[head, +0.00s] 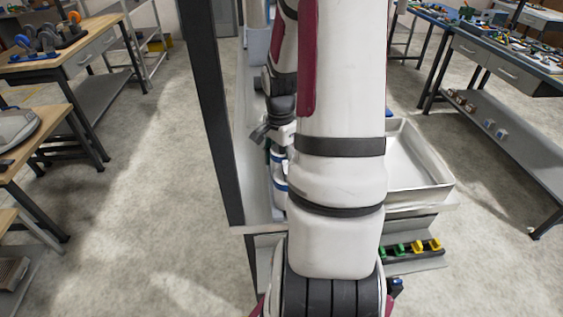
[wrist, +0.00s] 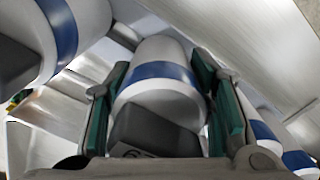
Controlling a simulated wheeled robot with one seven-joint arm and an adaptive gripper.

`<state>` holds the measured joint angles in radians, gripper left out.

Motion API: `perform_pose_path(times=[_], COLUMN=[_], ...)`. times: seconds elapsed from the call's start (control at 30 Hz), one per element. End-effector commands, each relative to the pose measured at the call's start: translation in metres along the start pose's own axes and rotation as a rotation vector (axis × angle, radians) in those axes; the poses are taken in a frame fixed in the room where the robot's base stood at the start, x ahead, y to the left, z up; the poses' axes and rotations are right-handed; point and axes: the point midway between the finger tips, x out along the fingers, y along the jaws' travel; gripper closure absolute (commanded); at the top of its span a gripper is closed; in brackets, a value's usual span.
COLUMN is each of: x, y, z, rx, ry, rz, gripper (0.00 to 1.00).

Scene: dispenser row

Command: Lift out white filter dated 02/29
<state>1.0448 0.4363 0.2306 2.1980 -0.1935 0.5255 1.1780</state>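In the wrist view a white filter (wrist: 160,60) with a blue band and a dark grey end lies between the green-padded fingers of my gripper (wrist: 160,85). The pads run close along both its sides; I cannot tell whether they press on it. A pale label shows partly at the bottom of the dark end, and its date is not readable. Another white filter (wrist: 85,18) with a blue band is at upper left, and more blue-banded white ones (wrist: 262,130) are at right. In the head view my arm hides most of the row; some blue-and-white filters (head: 279,172) show left of it.
A dark upright post (head: 212,110) stands left of the row. A pale open tray (head: 418,165) is right of my arm, above a shelf with green and yellow clips (head: 412,249). Workbenches (head: 60,65) line both sides, with clear floor between.

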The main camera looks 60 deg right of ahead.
Motion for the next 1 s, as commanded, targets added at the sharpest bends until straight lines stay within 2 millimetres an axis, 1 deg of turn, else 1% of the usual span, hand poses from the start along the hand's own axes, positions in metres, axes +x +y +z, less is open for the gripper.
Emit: perform_pose_path(times=[0.23,0.37,0.47,0.6,0.73,0.9,1.0], x=[-0.001,-0.01,-0.026,-0.055,-0.077,-0.096,-0.1], y=[0.0,-0.001,-0.001,-0.002,-0.001,-0.001,-0.001], z=[0.0,-0.001,-0.001,0.0,0.0,0.0,0.0], rx=[0.0,0.001,0.0,0.0,0.001,0.0,0.0], ry=[0.001,0.003,0.004,0.005,0.003,0.002,0.0], rz=[-0.001,-0.002,-0.004,-0.006,-0.005,-0.002,-0.001], gripper=[0.88,0.88,0.88,0.88,0.88,0.88,0.88])
